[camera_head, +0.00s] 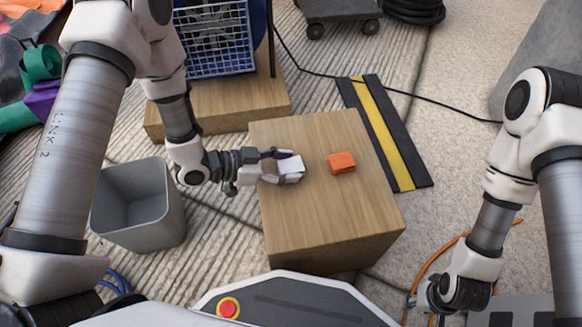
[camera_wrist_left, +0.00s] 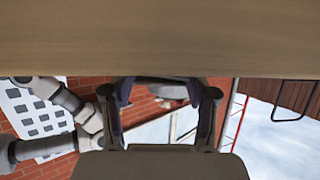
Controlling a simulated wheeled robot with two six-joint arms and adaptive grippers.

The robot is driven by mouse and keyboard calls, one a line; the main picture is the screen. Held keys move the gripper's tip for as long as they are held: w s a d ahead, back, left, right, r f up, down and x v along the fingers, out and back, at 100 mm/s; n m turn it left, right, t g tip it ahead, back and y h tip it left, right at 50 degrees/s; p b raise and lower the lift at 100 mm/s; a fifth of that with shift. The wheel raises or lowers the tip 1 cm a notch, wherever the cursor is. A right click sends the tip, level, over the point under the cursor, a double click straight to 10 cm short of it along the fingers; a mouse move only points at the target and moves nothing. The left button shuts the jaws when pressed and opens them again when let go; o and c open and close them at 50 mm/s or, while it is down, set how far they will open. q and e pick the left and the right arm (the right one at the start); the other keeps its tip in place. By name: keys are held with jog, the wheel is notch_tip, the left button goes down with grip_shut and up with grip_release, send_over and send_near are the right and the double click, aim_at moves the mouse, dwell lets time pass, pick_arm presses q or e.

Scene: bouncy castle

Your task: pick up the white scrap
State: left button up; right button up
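The white scrap (camera_head: 291,166) is a small pale block at the left part of the wooden box top in the head view. My left gripper (camera_head: 284,167) reaches in from the left, low over the box, with its fingers on either side of the scrap. Whether they press on it or only surround it cannot be told. In the left wrist view the fingers (camera_wrist_left: 162,105) stand apart, and a greyish shape between them is too unclear to name. My right gripper (camera_head: 436,303) hangs low at the bottom right, its fingers hardly visible.
An orange block (camera_head: 342,162) lies right of the scrap on the wooden box (camera_head: 325,220). A grey bin (camera_head: 138,210) stands left of the box. Behind are a blue crate (camera_head: 215,40) on a wooden platform (camera_head: 265,97) and a black-yellow strip (camera_head: 384,130).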

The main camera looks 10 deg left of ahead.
pick_arm(q)
jog(key=shift+c, duration=0.6)
